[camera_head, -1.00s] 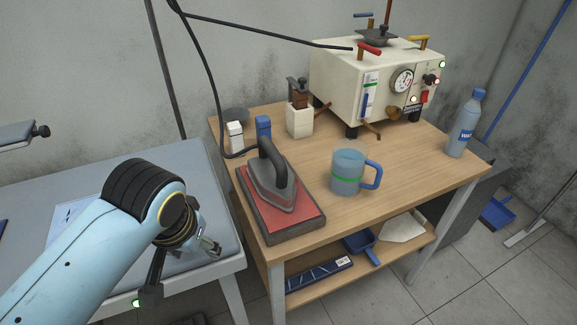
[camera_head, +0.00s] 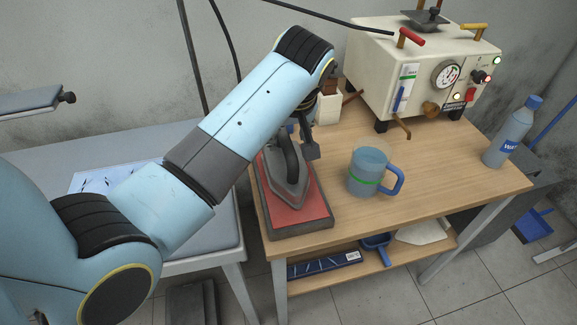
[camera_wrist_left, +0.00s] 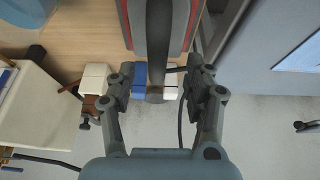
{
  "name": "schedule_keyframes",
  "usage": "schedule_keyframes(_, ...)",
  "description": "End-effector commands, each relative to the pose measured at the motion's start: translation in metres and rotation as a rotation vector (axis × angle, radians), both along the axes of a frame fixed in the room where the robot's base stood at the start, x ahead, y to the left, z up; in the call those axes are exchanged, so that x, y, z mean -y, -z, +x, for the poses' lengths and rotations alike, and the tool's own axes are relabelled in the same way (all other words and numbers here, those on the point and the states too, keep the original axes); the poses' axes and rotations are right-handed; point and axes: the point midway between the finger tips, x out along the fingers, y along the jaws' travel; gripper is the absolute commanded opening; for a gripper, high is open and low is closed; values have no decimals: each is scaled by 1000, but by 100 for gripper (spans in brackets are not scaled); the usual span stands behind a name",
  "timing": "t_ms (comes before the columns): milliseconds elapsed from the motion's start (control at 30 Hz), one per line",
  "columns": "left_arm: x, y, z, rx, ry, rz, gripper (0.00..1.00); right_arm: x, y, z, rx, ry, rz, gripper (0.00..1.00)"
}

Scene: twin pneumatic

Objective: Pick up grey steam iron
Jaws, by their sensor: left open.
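The grey steam iron (camera_head: 290,191) stands on a red-topped rest (camera_head: 312,211) at the left front of the wooden table. My left gripper (camera_head: 303,145) is at the iron's handle, partly hidden behind my own forearm and the iron. In the left wrist view my open gripper (camera_wrist_left: 160,80) has its two fingers apart, with the iron's dark handle (camera_wrist_left: 158,42) extending between them. I cannot tell whether either finger touches it. My right gripper is not in view.
A grey ironing board (camera_head: 150,145) lies to the left. A black hose hangs behind.

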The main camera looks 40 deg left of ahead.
Motion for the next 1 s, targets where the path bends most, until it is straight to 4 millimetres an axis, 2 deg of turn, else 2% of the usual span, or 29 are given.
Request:
schedule_keyframes(200,-7,26,12,-3,1,2,52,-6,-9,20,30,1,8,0)
schedule_keyframes(300,-10,39,14,-3,2,1,52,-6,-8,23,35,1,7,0)
schedule_keyframes(600,-12,45,16,0,1,0,52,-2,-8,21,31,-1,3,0)
schedule_keyframes(1000,-12,45,16,-1,2,0,0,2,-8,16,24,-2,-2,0)
